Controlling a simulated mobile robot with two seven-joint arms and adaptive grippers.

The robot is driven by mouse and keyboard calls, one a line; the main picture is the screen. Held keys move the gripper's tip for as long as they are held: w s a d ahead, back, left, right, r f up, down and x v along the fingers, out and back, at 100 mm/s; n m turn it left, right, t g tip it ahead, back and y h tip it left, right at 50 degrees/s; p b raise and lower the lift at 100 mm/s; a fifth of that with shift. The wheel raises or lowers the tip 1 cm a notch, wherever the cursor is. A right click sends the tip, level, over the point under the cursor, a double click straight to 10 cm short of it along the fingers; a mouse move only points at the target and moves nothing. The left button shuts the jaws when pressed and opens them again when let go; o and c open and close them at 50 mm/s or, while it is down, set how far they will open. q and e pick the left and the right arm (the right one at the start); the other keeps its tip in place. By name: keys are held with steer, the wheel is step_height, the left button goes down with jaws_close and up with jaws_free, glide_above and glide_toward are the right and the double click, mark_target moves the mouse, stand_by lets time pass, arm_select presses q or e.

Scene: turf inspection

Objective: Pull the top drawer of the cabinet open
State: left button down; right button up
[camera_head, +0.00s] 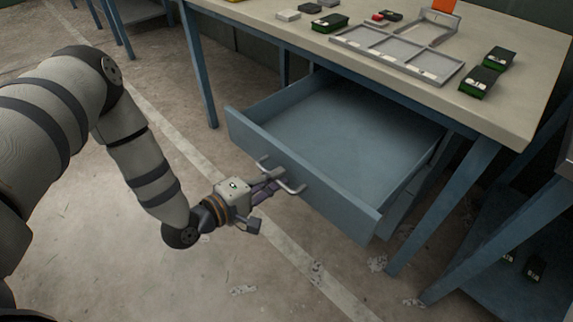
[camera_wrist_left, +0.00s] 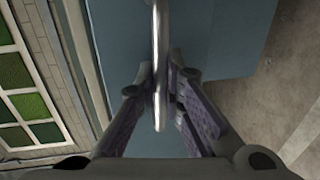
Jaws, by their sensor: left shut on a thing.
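The blue top drawer (camera_head: 340,125) of the cabinet is pulled well out from under the table, and its inside looks empty. A metal bar handle (camera_head: 290,187) is on its front panel. My left gripper (camera_head: 274,183) is at the handle and shut on it. In the left wrist view the handle (camera_wrist_left: 160,60) runs between the two fingers of my left gripper (camera_wrist_left: 161,88), with the blue drawer front (camera_wrist_left: 215,35) behind it. The cabinet body below the drawer is mostly hidden. My right gripper is not in view.
The table (camera_head: 510,108) above carries a grey divided tray (camera_head: 397,53), green-and-black boxes (camera_head: 487,77) and small blocks. Blue table legs (camera_head: 440,205) stand right of the drawer. Another blue shelf unit (camera_head: 520,245) is at the lower right.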

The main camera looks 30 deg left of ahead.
arm_select(q)
steer(key=shift+s+a, duration=0.25)
steer(key=shift+s, duration=0.2)
steer(key=c, duration=1.7)
jaws_free()
steer(key=v, duration=1.2)
